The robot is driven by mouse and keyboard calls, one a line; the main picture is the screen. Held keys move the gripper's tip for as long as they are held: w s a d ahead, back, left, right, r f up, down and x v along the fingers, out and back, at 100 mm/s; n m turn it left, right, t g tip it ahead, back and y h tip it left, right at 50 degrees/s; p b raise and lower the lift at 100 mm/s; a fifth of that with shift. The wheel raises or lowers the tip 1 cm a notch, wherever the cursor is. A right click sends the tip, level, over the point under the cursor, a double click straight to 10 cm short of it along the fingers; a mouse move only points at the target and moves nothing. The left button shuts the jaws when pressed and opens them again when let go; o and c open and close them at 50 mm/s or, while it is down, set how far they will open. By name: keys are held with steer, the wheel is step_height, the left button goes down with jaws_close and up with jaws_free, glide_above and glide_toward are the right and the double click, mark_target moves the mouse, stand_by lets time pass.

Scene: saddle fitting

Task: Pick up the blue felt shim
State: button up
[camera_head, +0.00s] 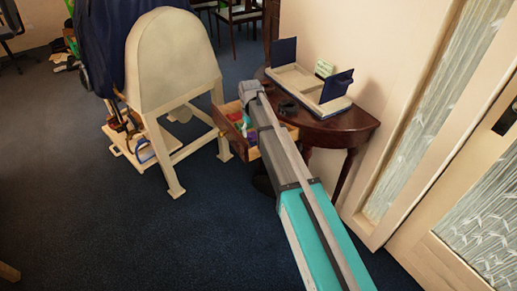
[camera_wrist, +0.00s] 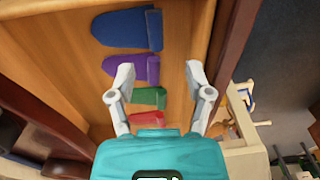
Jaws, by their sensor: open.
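The blue felt shim (camera_wrist: 124,28) lies flat in the open wooden drawer (camera_wrist: 187,20), at the top of the wrist view. It is the largest of several shims there, with a rounded left end. My gripper (camera_wrist: 158,80) is open and empty over the drawer. In the wrist view its fingertips are below the blue shim, one on each side of the purple shim's right end. In the head view my arm covers part of the drawer (camera_head: 255,154), and I cannot make out the fingertips there.
A purple shim (camera_wrist: 133,71), a green shim (camera_wrist: 148,97) and a red shim (camera_wrist: 147,117) lie beside the blue one. The drawer walls stand close around. A dark table (camera_head: 345,133) carries a pale tray (camera_head: 325,103). A saddle stand (camera_head: 175,60) is at left.

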mark_target(253, 144)
steer(key=shift+f+b, duration=0.55)
steer(key=shift+f, duration=0.3)
steer(key=shift+f, duration=0.1)
steer(key=shift+d+f+b, duration=0.2)
steer(key=shift+f+b, duration=1.05)
steer(key=shift+b, duration=0.05)
steer(key=shift+d+f+b, duration=0.15)
steer(key=shift+f+b, duration=1.05)
steer(key=shift+b, duration=0.1)
jaws_close()
